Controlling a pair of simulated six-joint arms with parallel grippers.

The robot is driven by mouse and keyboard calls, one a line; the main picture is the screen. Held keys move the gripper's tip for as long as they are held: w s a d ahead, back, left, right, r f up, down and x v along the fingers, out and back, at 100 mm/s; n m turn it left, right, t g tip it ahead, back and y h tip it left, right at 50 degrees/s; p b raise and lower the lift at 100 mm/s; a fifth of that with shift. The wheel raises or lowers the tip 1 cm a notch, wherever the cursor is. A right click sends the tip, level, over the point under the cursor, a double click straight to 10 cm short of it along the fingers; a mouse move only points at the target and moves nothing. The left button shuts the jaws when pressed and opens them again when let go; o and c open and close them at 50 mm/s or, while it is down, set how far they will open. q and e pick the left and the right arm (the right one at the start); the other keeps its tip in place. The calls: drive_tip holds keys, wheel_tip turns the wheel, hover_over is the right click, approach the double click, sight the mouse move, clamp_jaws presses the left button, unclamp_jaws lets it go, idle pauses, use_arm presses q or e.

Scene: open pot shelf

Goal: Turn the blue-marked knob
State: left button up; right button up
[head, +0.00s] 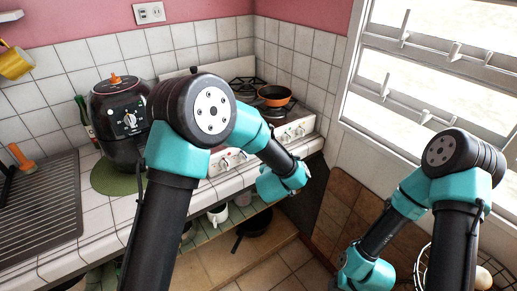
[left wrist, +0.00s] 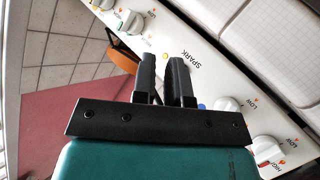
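In the left wrist view a white stove panel runs diagonally with several white knobs. The blue-marked knob (left wrist: 225,107) has a small blue mark at its left edge and sits right of my fingers. My left gripper (left wrist: 163,62) has its two dark fingers slightly apart with nothing seen held between them. The fingertips lie over the panel's edge, left of the SPARK label. In the head view the stove (head: 295,130) stands in the back corner; my left arm hides part of its front. My right wrist is low at the bottom right; its fingers cannot be made out.
A red-marked knob (left wrist: 266,150) is close beside the blue-marked one, and a green-marked knob (left wrist: 130,22) is at upper left. An orange pan (head: 273,95) is on the stove. A dark cooker (head: 122,112) stands on the tiled counter. A window is at right.

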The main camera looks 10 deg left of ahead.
sight(246, 157)
use_arm(q)
drive_tip(key=o, duration=0.5)
drive_tip(key=shift+s+a+n+y, duration=0.3)
drive_tip(key=shift+s+n+y, duration=0.3)
drive_tip(key=shift+y, duration=0.4)
drive_tip(key=shift+c, duration=0.2)
drive_tip(key=o, duration=0.4)
drive_tip(key=s+n+y, duration=0.1)
drive_tip(key=s+y, duration=0.1)
drive_tip(key=y, duration=0.1)
drive_tip(key=s+a+n+y, duration=0.1)
drive_tip(key=s+n+y, duration=0.1)
drive_tip(key=y, duration=0.1)
drive_tip(key=s+a+n+y, duration=0.1)
drive_tip(key=s+n+y, duration=0.1)
drive_tip(key=s+y, duration=0.1)
drive_tip(key=shift+a+r+g, duration=0.25)
drive_tip(key=shift+g, duration=0.15)
drive_tip(key=shift+c, duration=0.2)
drive_tip(key=shift+s+a+r+y, duration=0.1)
drive_tip(key=shift+s+y, duration=0.4)
drive_tip(key=shift+s, duration=0.1)
drive_tip(key=x, duration=1.2)
drive_tip(key=shift+n, duration=0.3)
drive_tip(key=c, duration=0.8)
